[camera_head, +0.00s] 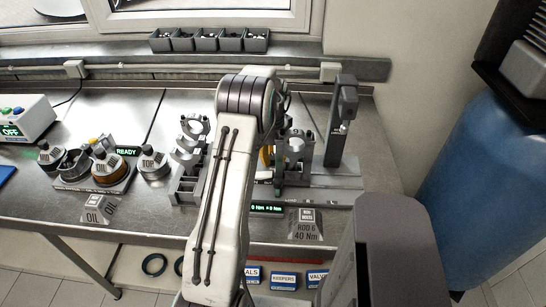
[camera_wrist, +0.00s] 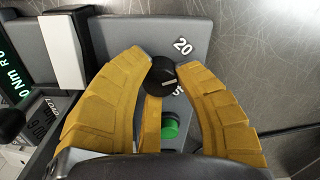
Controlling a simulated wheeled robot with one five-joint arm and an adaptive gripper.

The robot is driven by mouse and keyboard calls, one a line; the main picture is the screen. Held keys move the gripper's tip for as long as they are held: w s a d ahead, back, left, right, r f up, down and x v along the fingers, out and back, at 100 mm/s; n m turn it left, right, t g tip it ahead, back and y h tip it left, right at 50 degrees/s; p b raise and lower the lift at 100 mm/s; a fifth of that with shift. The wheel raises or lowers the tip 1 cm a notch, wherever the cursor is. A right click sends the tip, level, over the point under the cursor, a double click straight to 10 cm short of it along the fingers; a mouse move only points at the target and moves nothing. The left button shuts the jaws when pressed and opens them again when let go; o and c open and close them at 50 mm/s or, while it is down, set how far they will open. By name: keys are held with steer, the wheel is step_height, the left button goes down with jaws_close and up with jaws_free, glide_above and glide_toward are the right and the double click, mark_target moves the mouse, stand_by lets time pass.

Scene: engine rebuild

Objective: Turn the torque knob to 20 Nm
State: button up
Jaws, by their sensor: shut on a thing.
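In the wrist view the black torque knob (camera_wrist: 161,74) sits on a grey panel, with a short white mark on its face. Another label below the knob is partly hidden. My gripper (camera_wrist: 162,68) has its yellow fingers closed on the knob from both sides. A bit of yellow finger also shows behind my arm in the head view (camera_head: 265,156). A green button (camera_wrist: 170,126) lies below the knob, between the fingers. The lit green display (camera_head: 267,208) reads in Nm and is partly hidden by my arm.
A fixture with a dark post (camera_head: 345,120) stands right of my gripper on the steel bench. A sign (camera_head: 305,228) reads "ROD 6 40 Nm". Small bins (camera_head: 208,40) line the back.

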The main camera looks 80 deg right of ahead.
jaws_close()
steer(key=shift+n, duration=0.3)
steer(key=shift+a+f+n+b, duration=0.1)
steer(key=shift+n+b, duration=0.65)
steer(key=shift+n, duration=1.65)
steer(key=o, duration=1)
jaws_free()
